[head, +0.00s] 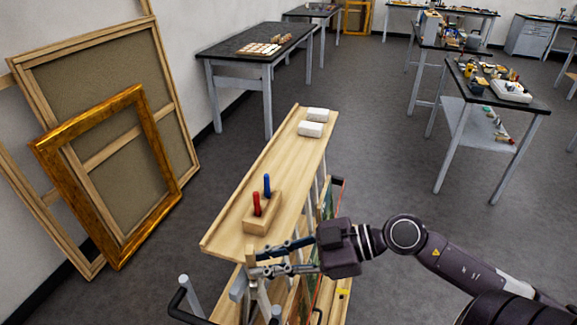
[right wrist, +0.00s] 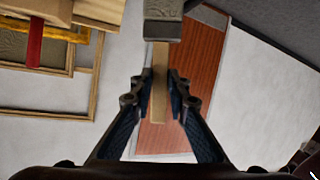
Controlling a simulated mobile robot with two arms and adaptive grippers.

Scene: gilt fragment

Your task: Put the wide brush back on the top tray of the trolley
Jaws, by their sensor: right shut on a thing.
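The trolley's top tray (head: 292,160) is pale wood with low side rims and runs away from me in the head view. My right gripper (head: 258,259) is at its near end, low beside the end edge. In the right wrist view its fingers (right wrist: 171,100) are closed on the wooden handle of the wide brush (right wrist: 159,85). The brush's grey, block-like head is at the top of that view. In the head view the brush is small and partly hidden by the fingers. My left gripper is not in view.
A wooden block (head: 261,217) with a red-handled and a blue-handled tool stands on the tray's near half. White blocks (head: 311,129) lie at the far end. Bare tray lies between. A gilt frame (head: 57,146) leans at left.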

